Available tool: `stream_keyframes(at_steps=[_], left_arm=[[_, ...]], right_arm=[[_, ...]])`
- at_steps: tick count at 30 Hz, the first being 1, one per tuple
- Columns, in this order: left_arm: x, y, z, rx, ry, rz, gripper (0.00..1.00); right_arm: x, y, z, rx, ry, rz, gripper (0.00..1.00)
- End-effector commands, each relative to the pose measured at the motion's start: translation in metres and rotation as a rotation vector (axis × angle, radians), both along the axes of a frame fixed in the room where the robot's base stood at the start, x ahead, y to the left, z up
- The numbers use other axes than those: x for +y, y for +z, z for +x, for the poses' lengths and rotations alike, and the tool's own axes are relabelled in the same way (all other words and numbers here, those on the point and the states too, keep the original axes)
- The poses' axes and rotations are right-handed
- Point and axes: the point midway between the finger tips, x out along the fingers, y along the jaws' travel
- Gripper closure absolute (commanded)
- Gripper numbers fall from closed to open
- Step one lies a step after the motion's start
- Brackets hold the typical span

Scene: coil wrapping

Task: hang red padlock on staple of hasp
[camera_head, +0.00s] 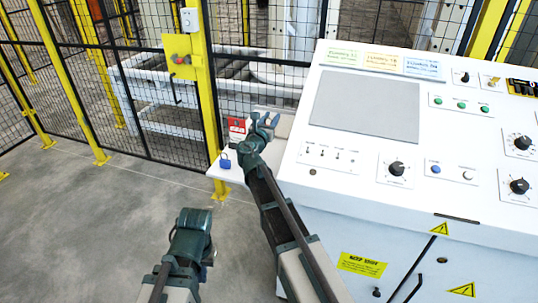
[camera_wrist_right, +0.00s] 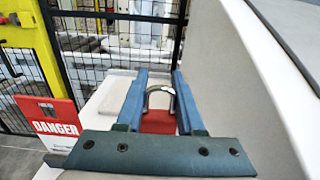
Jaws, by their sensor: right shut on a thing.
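The red padlock shows in the right wrist view, with its red body (camera_wrist_right: 158,122) between the blue fingers and its silver shackle (camera_wrist_right: 159,92) standing up. My right gripper (camera_wrist_right: 158,98) is shut on it. In the head view my right gripper (camera_head: 266,121) is over the small white shelf beside the console, and hides the padlock. A yellow plate (camera_head: 174,46) on the fence post carries red and dark fittings that look like the hasp; its staple is too small to make out. My left gripper (camera_head: 193,218) is low over the floor, away from these things; its jaws cannot be made out.
A blue padlock (camera_head: 225,161) is at the front edge of the white shelf (camera_head: 236,175). A red and white danger tag (camera_head: 237,129) stands there too. The white console (camera_head: 365,105) rises at the right. A yellow fence post (camera_head: 203,80) stands behind the shelf.

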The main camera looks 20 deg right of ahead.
Motion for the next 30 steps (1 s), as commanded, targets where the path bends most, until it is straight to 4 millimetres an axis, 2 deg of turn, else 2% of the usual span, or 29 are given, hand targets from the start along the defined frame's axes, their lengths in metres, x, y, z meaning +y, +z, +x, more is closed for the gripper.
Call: stream_keyframes(at_steps=[10, 20, 30], left_arm=[[0.000, -0.045, 0.000, 0.000, -0.001, 0.000, 1.00], [0.000, -0.054, 0.000, 0.000, -0.001, 0.000, 1.00], [0.000, -0.095, 0.000, 0.000, -0.001, 0.000, 1.00]], right_arm=[[0.000, -0.045, 0.000, 0.000, 0.000, 0.000, 1.00], [0.000, -0.054, 0.000, 0.000, 0.000, 0.000, 1.00], [0.000, -0.095, 0.000, 0.000, 0.000, 0.000, 1.00]])
